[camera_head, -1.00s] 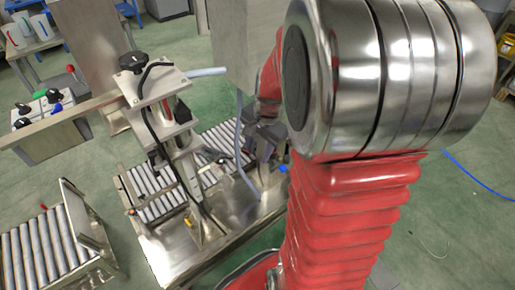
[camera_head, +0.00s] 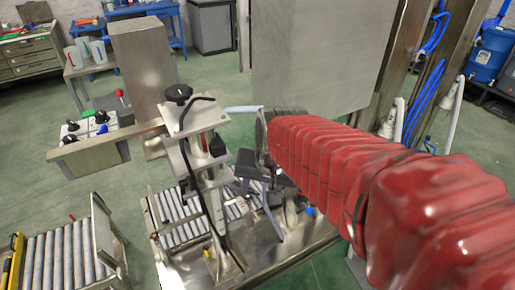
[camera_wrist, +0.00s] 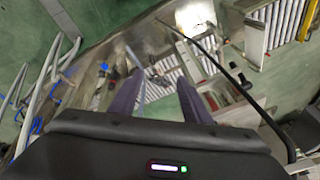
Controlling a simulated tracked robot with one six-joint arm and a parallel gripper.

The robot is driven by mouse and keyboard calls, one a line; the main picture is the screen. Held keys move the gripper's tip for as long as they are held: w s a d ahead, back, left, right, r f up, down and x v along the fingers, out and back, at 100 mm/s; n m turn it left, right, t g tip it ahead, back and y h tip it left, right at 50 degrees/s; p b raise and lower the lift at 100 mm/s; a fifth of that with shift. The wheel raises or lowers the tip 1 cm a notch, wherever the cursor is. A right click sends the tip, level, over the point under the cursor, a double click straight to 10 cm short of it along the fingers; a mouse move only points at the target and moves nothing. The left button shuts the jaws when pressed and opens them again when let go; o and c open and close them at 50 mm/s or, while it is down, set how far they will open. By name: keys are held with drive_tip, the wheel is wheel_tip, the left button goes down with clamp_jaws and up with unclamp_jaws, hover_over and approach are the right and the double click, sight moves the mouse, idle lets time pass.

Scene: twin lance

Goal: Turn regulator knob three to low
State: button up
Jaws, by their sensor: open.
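A sloped control box (camera_head: 90,158) stands at the left in the head view. Its white top carries several small knobs, among them black knobs (camera_head: 73,126), a blue one (camera_head: 102,129) and a green one (camera_head: 88,114). A larger black knob (camera_head: 178,93) tops the metal post fixture at centre left. No numbers are readable, so I cannot tell which is regulator knob three. My gripper (camera_wrist: 158,82) is open, its two dark fingers apart with no object visible between them. In the head view it is partly hidden, low to the right of the post and well away from the box.
A roller conveyor (camera_head: 180,216) runs behind the post, and another (camera_head: 60,258) lies at lower left. A large grey cabinet (camera_head: 310,65) stands beyond my arm. A pale tube (camera_head: 243,109) and black cable cross near the post. Green floor is open at the left.

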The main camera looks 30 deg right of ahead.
drive_tip(key=s+a+r+n+t, duration=0.1)
drive_tip(key=s+a+r+n, duration=0.3)
drive_tip(key=s+a+n, duration=0.3)
drive_tip(key=shift+r+t, duration=0.4)
drive_tip(key=shift+s, duration=0.1)
drive_tip(key=shift+c, duration=0.6)
drive_tip(key=shift+c, duration=0.8)
drive_tip(key=shift+a, duration=0.15)
drive_tip(key=shift+c, duration=0.2)
